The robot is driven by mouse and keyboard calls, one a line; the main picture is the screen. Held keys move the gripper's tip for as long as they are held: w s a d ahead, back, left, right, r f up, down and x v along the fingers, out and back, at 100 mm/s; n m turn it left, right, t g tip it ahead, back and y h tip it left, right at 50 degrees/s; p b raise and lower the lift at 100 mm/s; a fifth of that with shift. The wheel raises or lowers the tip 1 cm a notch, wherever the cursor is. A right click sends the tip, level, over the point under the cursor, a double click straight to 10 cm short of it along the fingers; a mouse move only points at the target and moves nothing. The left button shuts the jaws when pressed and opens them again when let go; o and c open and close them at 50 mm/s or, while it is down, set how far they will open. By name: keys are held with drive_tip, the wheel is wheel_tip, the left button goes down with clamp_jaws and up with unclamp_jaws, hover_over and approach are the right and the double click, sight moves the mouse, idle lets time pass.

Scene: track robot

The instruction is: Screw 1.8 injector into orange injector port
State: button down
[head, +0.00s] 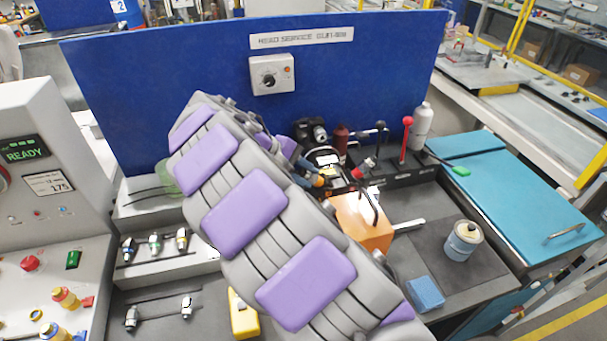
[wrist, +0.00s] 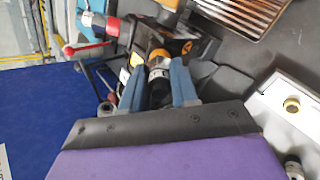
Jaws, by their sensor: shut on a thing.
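My gripper (wrist: 157,66) is shut on the injector (wrist: 160,90), a dark body with a silver collar between its two blue fingers. An orange ring, apparently the orange injector port (wrist: 158,54), is at the silver collar's far end, in line with it. They look touching, but I cannot tell whether the thread is engaged. In the head view the orange port (head: 318,181) shows as a small patch beside my fingertips; my purple-and-grey arm hides most of the injector. Its 1.8 marking is not readable.
A red-and-white fitting (head: 365,168) is right of the port. An orange box (head: 362,222) stands in front. A red-knobbed lever (head: 406,135) and white bottle (head: 421,125) stand behind right. A stepped rack (head: 165,265) on the left holds several injectors. A blue panel (head: 200,60) closes the back.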

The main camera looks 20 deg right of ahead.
drive_tip(key=shift+f+m+b, duration=0.1)
drive_tip(key=shift+m+b, duration=0.2)
drive_tip(key=shift+b, duration=0.1)
drive_tip(key=shift+m+b, duration=1.6)
drive_tip(key=shift+b, duration=0.25)
drive_tip(key=m, duration=0.3)
drive_tip(key=shift+m, duration=0.3)
drive_tip(key=m, duration=0.4)
drive_tip(key=shift+m, duration=0.3)
drive_tip(key=m, duration=1.2)
